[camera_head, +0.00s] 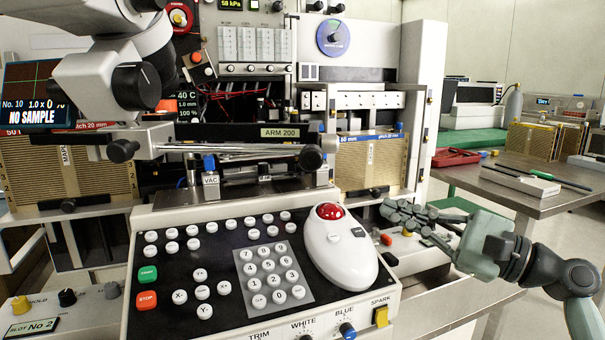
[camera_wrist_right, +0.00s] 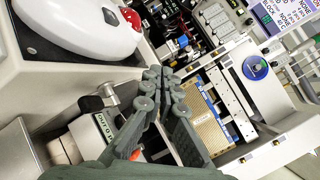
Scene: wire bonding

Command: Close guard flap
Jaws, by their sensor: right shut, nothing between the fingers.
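A small yellow flap (camera_head: 381,316), which looks like a switch guard, sits under the SPARK label at the front right corner of the machine's control panel (camera_head: 215,262). I cannot tell surely whether it is raised or lowered. My right gripper (camera_head: 391,210) comes in from the right, with its fingers shut and empty. It is apart from the yellow flap, behind it and higher in the picture, to the right of the white trackball mouse. In the right wrist view the closed fingertips (camera_wrist_right: 160,78) show with nothing between them. The yellow flap is not clear there. My left gripper is not in view.
The white mouse (camera_head: 340,257) with a red ball stands on the panel between keys and gripper. A small control box (camera_head: 420,250) lies under the gripper. A blue knob (camera_head: 347,330) is left of the flap. A metal table (camera_head: 545,210) stands at right.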

